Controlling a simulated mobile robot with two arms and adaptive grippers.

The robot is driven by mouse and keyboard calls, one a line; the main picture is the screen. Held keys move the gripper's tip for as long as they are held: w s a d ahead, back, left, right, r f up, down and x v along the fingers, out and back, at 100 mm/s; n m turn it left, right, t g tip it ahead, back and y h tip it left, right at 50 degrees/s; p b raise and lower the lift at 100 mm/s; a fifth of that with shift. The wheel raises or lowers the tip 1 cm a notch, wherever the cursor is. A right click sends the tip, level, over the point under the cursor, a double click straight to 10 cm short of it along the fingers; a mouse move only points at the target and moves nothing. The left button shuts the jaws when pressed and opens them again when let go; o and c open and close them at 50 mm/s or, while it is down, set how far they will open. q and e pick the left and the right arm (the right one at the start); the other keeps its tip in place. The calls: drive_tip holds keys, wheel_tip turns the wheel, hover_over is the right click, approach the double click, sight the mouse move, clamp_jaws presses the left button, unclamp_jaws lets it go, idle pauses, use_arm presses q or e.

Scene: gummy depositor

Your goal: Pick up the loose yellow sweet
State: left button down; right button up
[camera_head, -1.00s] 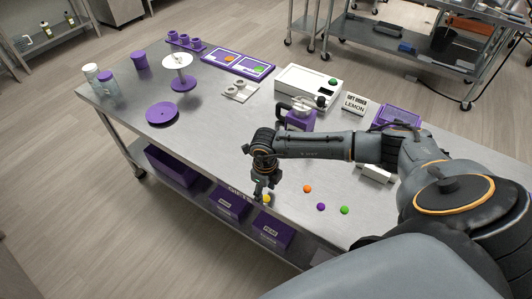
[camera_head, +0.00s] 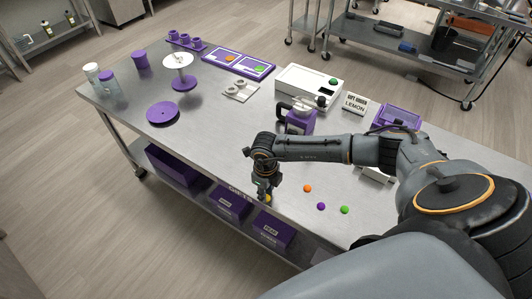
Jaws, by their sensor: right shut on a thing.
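The yellow sweet (camera_head: 267,198) is at the fingertips of my right gripper (camera_head: 264,196), close to the front edge of the steel table (camera_head: 215,150). The gripper points down and is shut on the sweet, which is mostly hidden by the fingers. I cannot tell whether the sweet still touches the table. My left gripper does not show in the head view.
An orange sweet (camera_head: 307,188), a purple sweet (camera_head: 321,206) and a green sweet (camera_head: 344,210) lie to the right of the gripper. The table's middle left is clear.

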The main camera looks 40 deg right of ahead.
drive_tip(key=shift+w+r+b, duration=0.1)
drive_tip(key=shift+r+b, duration=0.25)
drive_tip(key=shift+r, duration=0.05)
clamp_jaws()
drive_tip(key=r, duration=0.1)
drive_tip(key=b, duration=0.1)
drive_tip(key=r, duration=0.1)
drive_tip(key=shift+s+a+r, duration=0.1)
drive_tip(key=shift+s+r, duration=0.15)
drive_tip(key=shift+r, duration=0.1)
drive_tip(key=s+a+r+b, duration=0.4)
drive_tip(key=s+a+r, duration=0.2)
drive_tip(key=s+r, duration=0.3)
drive_tip(key=shift+s+r+b, duration=0.25)
drive_tip(key=shift+s+b, duration=0.05)
drive_tip(key=shift+s, duration=1.35)
drive_tip(key=o, duration=1.5)
unclamp_jaws()
drive_tip(key=shift+c, duration=0.2)
